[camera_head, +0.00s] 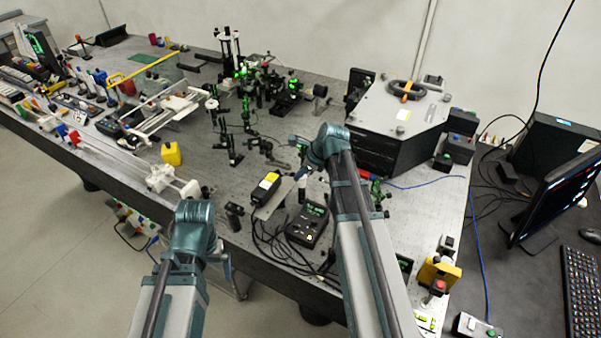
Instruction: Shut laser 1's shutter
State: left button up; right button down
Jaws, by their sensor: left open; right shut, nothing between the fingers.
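A small black box with a yellow label (266,186), which looks like a laser head, sits near the bench's front edge. I cannot read a number on it, and its shutter is too small to make out. My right gripper (300,172) is shut and empty, just right of this box and above the bench, partly hidden by its own wrist. My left gripper (230,272) is open and empty, low at the bench's front edge and apart from the box; its fingertips are hard to see.
A black controller with a green display (307,224) and loose cables lie in front of the box. Green-lit optics (245,75) stand behind. A large black-sided housing (385,150) is at the right. A yellow bottle (171,153) stands at the left. A monitor (555,190) is far right.

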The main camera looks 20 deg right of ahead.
jog(key=r+g+h+p, duration=0.1)
jog(key=p, duration=0.1)
jog(key=w+a+r+g+h+p, duration=0.1)
jog(key=shift+w+r+p, duration=0.2)
jog(key=shift+w+p, duration=0.05)
jog(key=shift+p, duration=0.1)
jog(key=shift+w+a+r+g+h+p, duration=0.35)
jog(key=shift+g+h+p, duration=0.25)
jog(key=shift+g, duration=0.2)
jog(key=shift+w+a+r+g+h+p, duration=0.3)
jog(key=shift+w+a+g+h, duration=0.2)
jog(key=shift+w+a+g, duration=0.1)
jog(key=shift+r, duration=0.15)
jog(key=shift+r+p, duration=0.7)
jog(key=shift+p, duration=0.15)
